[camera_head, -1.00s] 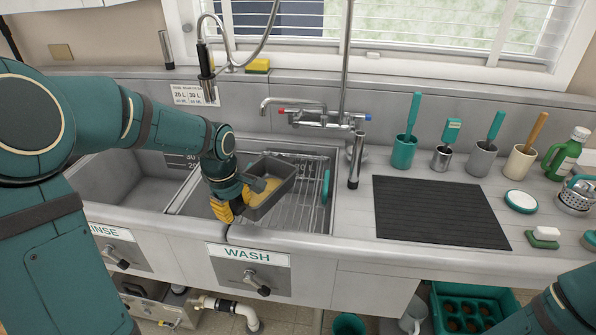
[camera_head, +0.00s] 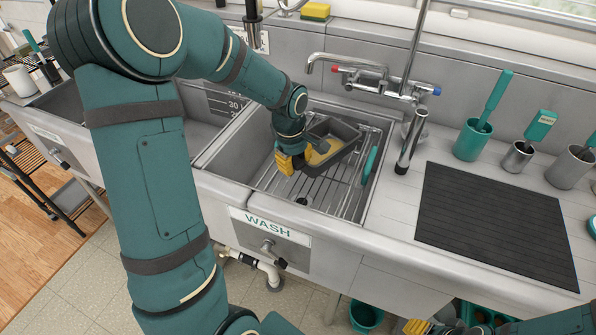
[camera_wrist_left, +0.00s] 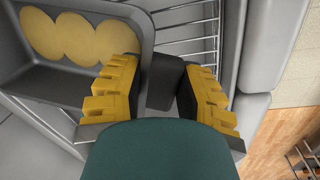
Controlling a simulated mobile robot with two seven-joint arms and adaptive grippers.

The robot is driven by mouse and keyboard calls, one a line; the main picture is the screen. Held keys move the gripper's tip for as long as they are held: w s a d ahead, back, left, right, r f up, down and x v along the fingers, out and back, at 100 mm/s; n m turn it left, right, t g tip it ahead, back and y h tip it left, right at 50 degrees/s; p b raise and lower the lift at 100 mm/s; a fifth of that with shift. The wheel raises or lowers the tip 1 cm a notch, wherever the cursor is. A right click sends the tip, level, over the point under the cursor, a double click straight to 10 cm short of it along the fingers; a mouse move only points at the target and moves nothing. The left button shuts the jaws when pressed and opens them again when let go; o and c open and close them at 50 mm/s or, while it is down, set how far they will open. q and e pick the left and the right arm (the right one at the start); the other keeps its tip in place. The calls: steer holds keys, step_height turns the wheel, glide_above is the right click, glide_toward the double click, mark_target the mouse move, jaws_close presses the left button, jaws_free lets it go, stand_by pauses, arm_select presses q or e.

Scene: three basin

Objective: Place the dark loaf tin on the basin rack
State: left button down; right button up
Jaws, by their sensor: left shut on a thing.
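The dark loaf tin (camera_head: 346,157) is over the wire rack (camera_head: 328,194) inside the wash basin (camera_head: 236,160). Yellow rounds show on its inside floor. My left gripper (camera_head: 292,160) is at the tin's left end, with its yellow fingers shut on it. In the left wrist view the fingers (camera_wrist_left: 160,92) close around a dark block at the tin's end, and the tin (camera_wrist_left: 45,88) fills the upper left. Rack wires (camera_wrist_left: 190,42) show beyond. I cannot tell whether the tin touches the rack. A yellow fingertip of my right gripper (camera_head: 418,326) shows at the bottom edge, mostly cut off.
A teal item (camera_head: 370,164) stands at the basin's right side. The tap (camera_head: 345,66) reaches over from behind. A dark ribbed mat (camera_head: 490,222) lies on the counter to the right, clear on top. Teal and metal cups (camera_head: 472,142) stand behind it.

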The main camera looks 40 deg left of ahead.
arm_select(q)
step_height(320, 180, down, 3)
steer(key=shift+b, duration=0.4)
steer(key=shift+w+f, duration=0.1)
steer(key=shift+f, duration=0.3)
steer(key=shift+r, duration=0.1)
steer(key=c, duration=0.7)
jaws_free()
steer(key=r+p, duration=0.1)
steer(key=r, duration=0.3)
steer(key=s+r, duration=0.1)
steer(key=r, duration=0.3)
steer(key=r+p, duration=0.1)
steer(key=r, duration=0.3)
steer(key=shift+s+a+p, duration=0.1)
steer(key=shift+s+p, duration=0.2)
steer(key=shift+p, duration=0.05)
